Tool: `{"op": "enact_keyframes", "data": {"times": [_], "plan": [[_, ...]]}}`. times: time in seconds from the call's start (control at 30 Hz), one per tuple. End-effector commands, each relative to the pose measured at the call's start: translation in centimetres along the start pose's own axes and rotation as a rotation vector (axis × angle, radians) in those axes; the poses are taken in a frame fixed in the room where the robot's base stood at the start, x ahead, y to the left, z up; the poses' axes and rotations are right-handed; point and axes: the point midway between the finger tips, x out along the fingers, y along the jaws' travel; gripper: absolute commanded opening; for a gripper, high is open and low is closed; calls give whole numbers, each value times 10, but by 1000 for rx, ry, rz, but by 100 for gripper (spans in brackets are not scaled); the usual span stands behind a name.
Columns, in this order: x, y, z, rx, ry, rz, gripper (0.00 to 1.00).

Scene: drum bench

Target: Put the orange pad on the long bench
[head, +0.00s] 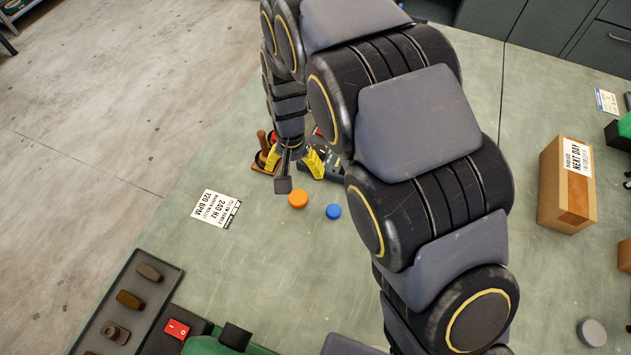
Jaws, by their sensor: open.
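The orange pad (298,200) is a small round disc lying on the green-grey bench top (255,275), near the middle of the view. My gripper (294,163) has yellow fingertips spread apart, with no orange pad between them. It appears just above the pad in the picture; its height over the bench is hard to judge. My arm hides much of the bench on the right. I cannot tell whether this surface is the long bench.
A blue disc (333,211) lies right of the orange pad. A dark square-ended piece (283,185) shows just left of it. A printed card (216,208) lies left, a dark tray (108,310) lower left, and a cardboard box (567,190) right. Bare bench lies below the discs.

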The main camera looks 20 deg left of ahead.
Motion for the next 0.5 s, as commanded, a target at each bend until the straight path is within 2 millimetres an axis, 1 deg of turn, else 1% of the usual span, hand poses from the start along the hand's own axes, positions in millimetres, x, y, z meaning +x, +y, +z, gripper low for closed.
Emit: {"op": "enact_keyframes", "data": {"times": [0.23,0.33,0.37,0.43,0.47,0.5], "plan": [[-2,0,0,1,-1,0,70],[-10,9,0,8,-1,1,70],[-15,15,0,13,-2,2,70],[-33,36,1,29,-4,4,70],[-41,47,3,39,-10,6,70],[-55,64,8,50,-15,9,70]]}}
